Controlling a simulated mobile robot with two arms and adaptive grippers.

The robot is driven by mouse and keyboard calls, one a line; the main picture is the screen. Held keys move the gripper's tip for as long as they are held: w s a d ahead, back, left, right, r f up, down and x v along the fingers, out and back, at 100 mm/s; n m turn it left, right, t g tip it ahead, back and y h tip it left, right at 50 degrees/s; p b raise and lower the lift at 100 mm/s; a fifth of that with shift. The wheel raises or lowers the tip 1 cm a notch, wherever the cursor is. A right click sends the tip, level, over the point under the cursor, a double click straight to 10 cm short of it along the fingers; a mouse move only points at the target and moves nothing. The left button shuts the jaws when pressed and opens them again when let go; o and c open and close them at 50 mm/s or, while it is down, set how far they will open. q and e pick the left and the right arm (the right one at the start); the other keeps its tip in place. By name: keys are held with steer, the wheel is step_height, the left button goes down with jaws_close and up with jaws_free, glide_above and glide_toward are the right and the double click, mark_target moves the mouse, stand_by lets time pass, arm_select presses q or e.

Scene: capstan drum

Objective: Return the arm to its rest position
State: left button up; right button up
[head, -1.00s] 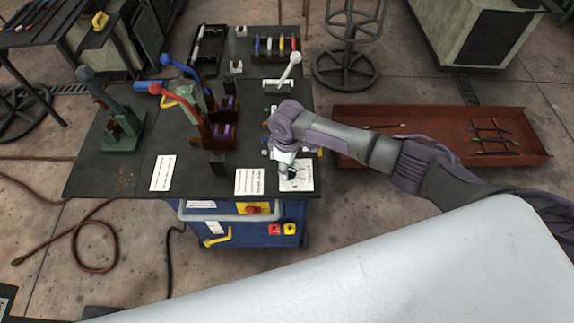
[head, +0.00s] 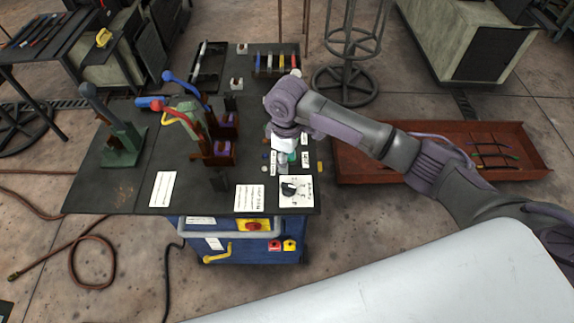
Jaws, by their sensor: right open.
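My right arm reaches in from the right, with its wrist bent down over the right side of the dark bench (head: 120,196). My right gripper (head: 287,160) points down above the small labelled controls, behind the white dial plate (head: 305,201) with its black knob (head: 289,188). It is open, and nothing shows held in it; its fingertips are partly hidden by the wrist. It is apart from the dial. My left gripper is not in view.
Red-, blue- and green-handled levers (head: 218,152) stand mid-bench. A green lever stand (head: 122,146) is at the left. A rusty red tray (head: 372,166) lies beyond the bench on the right. A wire stool (head: 345,85) stands behind.

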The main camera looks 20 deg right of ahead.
steer(key=shift+r, duration=0.1)
stand_by(0.4)
steer(key=s+a+f+m+t+y, duration=0.1)
steer(key=s+a+f+y, duration=0.15)
steer(key=s, duration=0.35)
steer(key=s+a+f+y, duration=0.1)
steer(key=s+a, duration=0.3)
steer(key=s, duration=0.2)
steer(key=s+d+r+m+t+h, duration=0.25)
steer(key=s+d+m, duration=0.45)
steer(key=s+d, duration=0.55)
steer(key=s+f+g+b, duration=0.1)
steer(key=s+f+b, duration=0.1)
steer(key=f, duration=1.4)
steer(key=s+f+b, duration=0.1)
steer(key=f+b, duration=0.1)
steer(key=f, duration=1.4)
steer(key=s+d+f+g+h+b, duration=0.1)
steer(key=s+d+f+b, duration=0.1)
steer(key=s+f, duration=1.4)
steer(key=shift+d+f+b, duration=0.3)
steer(key=shift+d+f, duration=0.35)
steer(key=shift+f, duration=0.15)
